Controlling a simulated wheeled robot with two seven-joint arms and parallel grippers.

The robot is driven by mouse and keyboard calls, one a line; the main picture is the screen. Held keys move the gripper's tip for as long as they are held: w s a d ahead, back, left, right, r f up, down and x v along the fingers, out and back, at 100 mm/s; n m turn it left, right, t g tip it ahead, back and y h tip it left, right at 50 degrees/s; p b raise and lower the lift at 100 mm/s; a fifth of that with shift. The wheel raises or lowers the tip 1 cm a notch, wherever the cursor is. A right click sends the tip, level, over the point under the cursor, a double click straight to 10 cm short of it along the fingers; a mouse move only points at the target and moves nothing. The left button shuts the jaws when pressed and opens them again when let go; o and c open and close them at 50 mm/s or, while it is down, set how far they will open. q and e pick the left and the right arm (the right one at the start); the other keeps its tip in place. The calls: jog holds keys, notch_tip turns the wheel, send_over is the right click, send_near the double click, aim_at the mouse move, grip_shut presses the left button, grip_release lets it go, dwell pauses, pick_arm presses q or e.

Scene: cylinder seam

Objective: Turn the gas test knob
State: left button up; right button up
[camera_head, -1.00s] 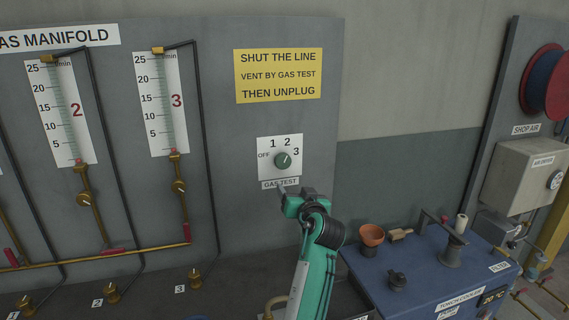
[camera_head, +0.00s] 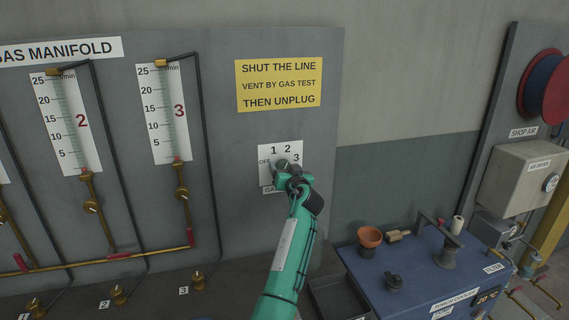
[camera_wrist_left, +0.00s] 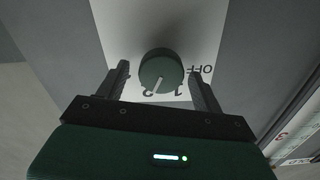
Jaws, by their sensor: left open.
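The gas test knob is a round green knob (camera_wrist_left: 161,68) with a pale pointer line, on a white plate (camera_head: 267,152) marked OFF, 1, 2 and 3. In the wrist view the pointer lies between the 1 and another, partly hidden digit. My left gripper (camera_wrist_left: 162,84) is open, with one finger on each side of the knob and visible gaps between fingers and knob. In the head view my left gripper (camera_head: 288,173) covers the lower part of the plate and most of the knob. My right gripper is not in view.
A yellow sign (camera_head: 279,84) hangs above the plate. Flow gauges (camera_head: 165,112) and brass pipes (camera_head: 100,257) line the panel at left. The panel right of the plate is bare.

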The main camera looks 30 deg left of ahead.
pick_arm(q)
jog(key=shift+w+a, duration=0.3)
jog(key=shift+a, duration=0.15)
